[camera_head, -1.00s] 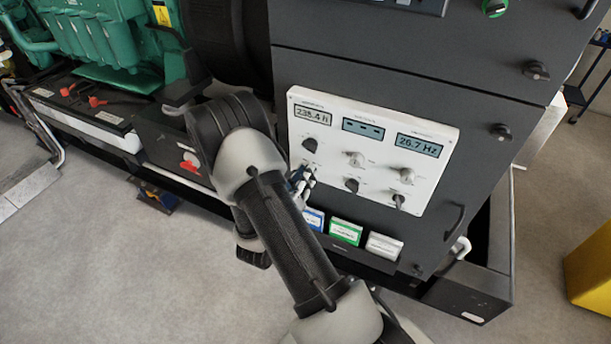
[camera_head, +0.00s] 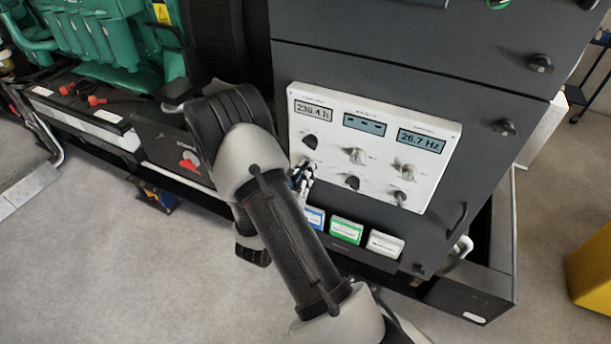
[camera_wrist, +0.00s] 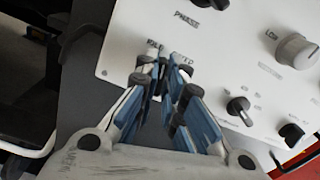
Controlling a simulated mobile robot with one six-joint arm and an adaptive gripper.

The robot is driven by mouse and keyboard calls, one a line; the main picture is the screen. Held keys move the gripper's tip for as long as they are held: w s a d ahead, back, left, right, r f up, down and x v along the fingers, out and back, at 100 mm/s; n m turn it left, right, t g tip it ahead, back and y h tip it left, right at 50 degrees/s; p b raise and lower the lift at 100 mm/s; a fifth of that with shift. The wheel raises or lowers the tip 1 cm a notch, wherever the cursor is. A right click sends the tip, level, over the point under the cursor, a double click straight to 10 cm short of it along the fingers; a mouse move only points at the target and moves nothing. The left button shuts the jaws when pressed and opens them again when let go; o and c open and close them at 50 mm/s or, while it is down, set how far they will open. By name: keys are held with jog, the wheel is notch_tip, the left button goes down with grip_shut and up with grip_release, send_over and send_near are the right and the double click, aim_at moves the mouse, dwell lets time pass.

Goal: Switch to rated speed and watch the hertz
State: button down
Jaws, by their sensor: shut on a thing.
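The white control panel (camera_head: 335,112) is on the front of the dark cabinet. Its right display (camera_head: 420,141) reads about 26.7 Hz, its middle display (camera_head: 364,125) shows dashes, and its left display (camera_head: 313,110) shows an hours-like figure. My gripper (camera_head: 303,172) is at the panel's lower left, below a black knob (camera_head: 310,140). In the wrist view my gripper (camera_wrist: 163,66) has its blue-lined fingers shut at the panel, on a small control under a partly covered label. The fingers hide that control, so its position cannot be told.
Several other knobs sit close to the right, including a grey knob (camera_head: 357,156) and a small black one (camera_wrist: 239,110). Blue, green (camera_head: 346,230) and white cards hang below the panel. A green engine (camera_head: 100,35) stands left and a yellow block (camera_head: 592,265) right. Floor in front is clear.

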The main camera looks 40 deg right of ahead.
jog(key=shift+d+m+b, duration=0.1)
jog(key=shift+m+b, duration=2.7)
jog(key=shift+m, duration=1.5)
jog(key=shift+r, duration=0.1)
jog(key=c, duration=1.7)
grip_release()
jog(key=v, duration=1.2)
jog(key=shift+s, duration=0.1)
